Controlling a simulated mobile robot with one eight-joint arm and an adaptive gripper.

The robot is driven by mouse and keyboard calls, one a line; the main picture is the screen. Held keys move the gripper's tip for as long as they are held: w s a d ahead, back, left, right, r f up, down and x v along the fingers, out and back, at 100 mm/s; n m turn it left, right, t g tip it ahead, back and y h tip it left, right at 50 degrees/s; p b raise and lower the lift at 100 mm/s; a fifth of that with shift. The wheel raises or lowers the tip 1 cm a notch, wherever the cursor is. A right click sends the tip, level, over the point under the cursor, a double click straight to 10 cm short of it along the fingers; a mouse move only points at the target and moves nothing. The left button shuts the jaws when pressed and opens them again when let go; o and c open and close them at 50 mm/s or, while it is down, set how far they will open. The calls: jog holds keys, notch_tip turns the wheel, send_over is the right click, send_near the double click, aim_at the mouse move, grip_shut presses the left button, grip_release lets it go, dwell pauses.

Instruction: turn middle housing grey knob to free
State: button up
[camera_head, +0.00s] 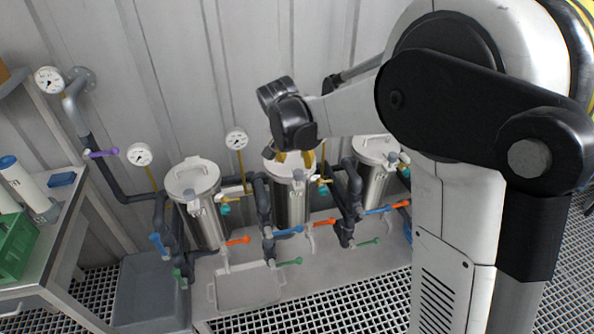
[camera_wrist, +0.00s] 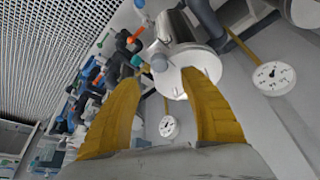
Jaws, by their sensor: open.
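The middle housing (camera_head: 290,205) is a silver upright cylinder with a pale lid, partly hidden by my gripper. My gripper (camera_head: 294,158) is over its top, with its yellow fingers at lid height. In the wrist view, my gripper (camera_wrist: 158,76) is open, with the two yellow fingers apart and nothing held. A housing with a round lid (camera_wrist: 180,78) shows beyond and between the fingertips. A small grey knob (camera_wrist: 159,63) sits by the lid's edge, between the fingertips in the picture. I cannot tell whether any finger touches it, or its setting.
The left housing (camera_head: 203,217) and right housing (camera_head: 376,172) flank the middle one. Dark pipes (camera_head: 263,205) with coloured handles run between them. A gauge (camera_head: 237,139) stands behind. A bench (camera_head: 60,245) is at left. A grated floor (camera_head: 330,300) lies in front.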

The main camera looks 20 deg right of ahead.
aim_at(299, 171)
jog(key=b+x, duration=0.2)
jog(key=x, duration=0.6)
jog(key=shift+s+r, duration=0.1)
grip_shut()
